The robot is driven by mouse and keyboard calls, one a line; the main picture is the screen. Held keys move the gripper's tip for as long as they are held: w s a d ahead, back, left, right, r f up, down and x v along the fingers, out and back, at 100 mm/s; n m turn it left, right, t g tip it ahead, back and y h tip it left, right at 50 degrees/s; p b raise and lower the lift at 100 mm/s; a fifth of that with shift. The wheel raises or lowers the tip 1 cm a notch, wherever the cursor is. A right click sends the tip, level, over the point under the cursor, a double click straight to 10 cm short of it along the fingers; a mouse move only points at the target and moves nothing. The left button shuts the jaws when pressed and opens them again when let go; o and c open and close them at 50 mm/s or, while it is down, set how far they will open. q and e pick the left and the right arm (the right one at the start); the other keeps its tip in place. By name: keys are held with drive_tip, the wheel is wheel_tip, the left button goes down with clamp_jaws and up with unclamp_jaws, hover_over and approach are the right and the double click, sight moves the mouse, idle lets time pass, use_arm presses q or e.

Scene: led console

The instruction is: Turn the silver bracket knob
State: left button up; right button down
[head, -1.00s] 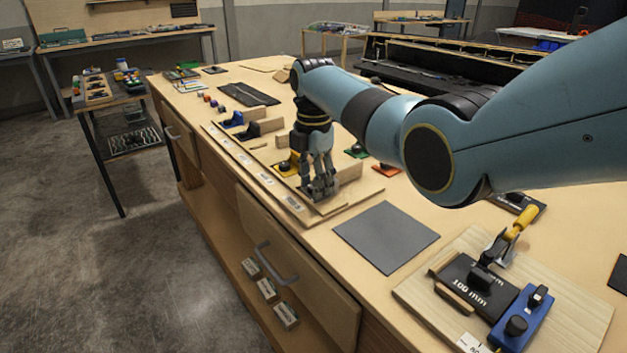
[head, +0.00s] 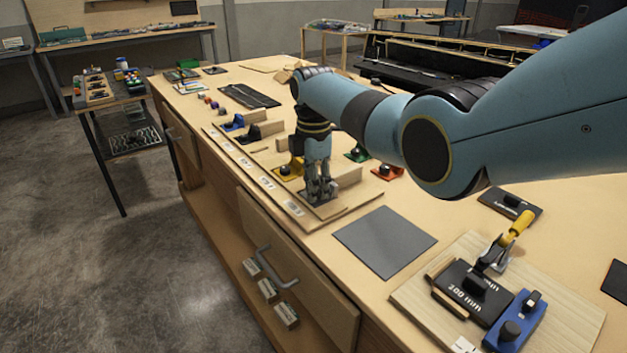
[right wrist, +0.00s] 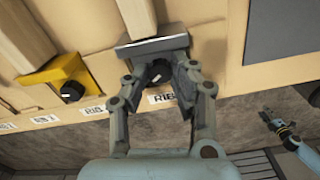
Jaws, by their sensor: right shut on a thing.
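The silver bracket (right wrist: 152,47) is a grey angled piece against the end of a wooden rib in the right wrist view. Its black knob (right wrist: 158,72) has a pale mark on its face and sits between the fingers of my right gripper (right wrist: 160,85). The gripper is shut on this knob. In the head view my right gripper (head: 320,195) points down at the near end of the fixture board and mostly hides the silver bracket. My left gripper is not in view.
A yellow bracket (right wrist: 52,75) with a black knob stands beside the silver one. A dark mat (head: 385,240) lies to the right.

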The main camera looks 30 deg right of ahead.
drive_tip(key=m+p, duration=0.1)
drive_tip(key=m, duration=0.2)
drive_tip(key=shift+r+m, duration=0.15)
drive_tip(key=shift+m, duration=0.25)
drive_tip(key=shift+m+p, duration=0.65)
drive_tip(key=shift+m, duration=1.05)
drive_tip(key=shift+w, duration=0.1)
drive_tip(key=c, duration=1.1)
unclamp_jaws()
